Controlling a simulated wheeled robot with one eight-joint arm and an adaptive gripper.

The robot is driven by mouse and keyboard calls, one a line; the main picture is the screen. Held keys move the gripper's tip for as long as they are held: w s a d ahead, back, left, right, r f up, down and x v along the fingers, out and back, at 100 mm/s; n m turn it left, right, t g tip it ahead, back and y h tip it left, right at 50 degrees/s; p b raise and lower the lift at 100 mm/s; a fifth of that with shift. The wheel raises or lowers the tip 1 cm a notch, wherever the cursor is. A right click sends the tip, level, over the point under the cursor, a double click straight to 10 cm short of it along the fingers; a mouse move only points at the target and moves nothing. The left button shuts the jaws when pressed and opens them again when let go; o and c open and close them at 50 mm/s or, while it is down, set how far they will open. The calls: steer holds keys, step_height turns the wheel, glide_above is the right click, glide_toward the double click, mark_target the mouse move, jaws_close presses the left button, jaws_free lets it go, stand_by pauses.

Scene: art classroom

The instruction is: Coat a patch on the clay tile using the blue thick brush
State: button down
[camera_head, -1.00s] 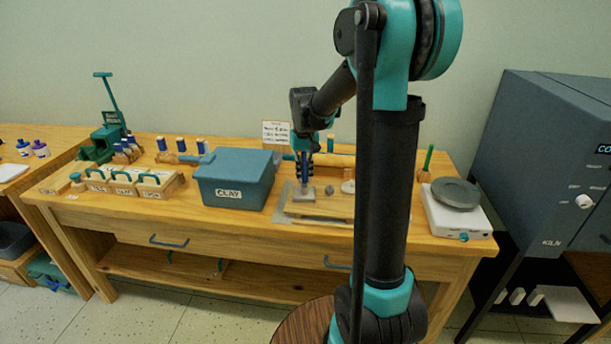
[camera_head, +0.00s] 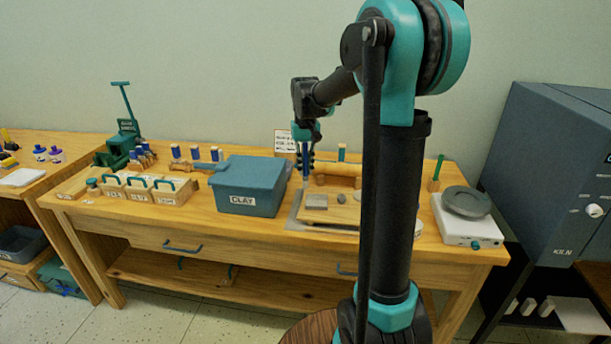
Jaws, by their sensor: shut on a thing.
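My gripper (camera_head: 305,158) is over the middle of the workbench, shut on the blue brush (camera_head: 305,171), which it holds upright with its bristle end down. A small grey square slab (camera_head: 317,201), which looks like the clay tile, lies flat on a wooden board just in front of and below the brush. The brush tip appears apart from the slab, behind its left part; its exact height is hard to tell. Any coated patch on the slab is too small to make out.
A blue clay bin (camera_head: 247,186) stands close on the left of the board. A rolling pin (camera_head: 335,169) lies behind it. A scale (camera_head: 467,219) stands at the right. My arm column hides the board's right part. Lidded boxes (camera_head: 150,190) stand at the left.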

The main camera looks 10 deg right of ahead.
steer(key=shift+r, duration=1.2)
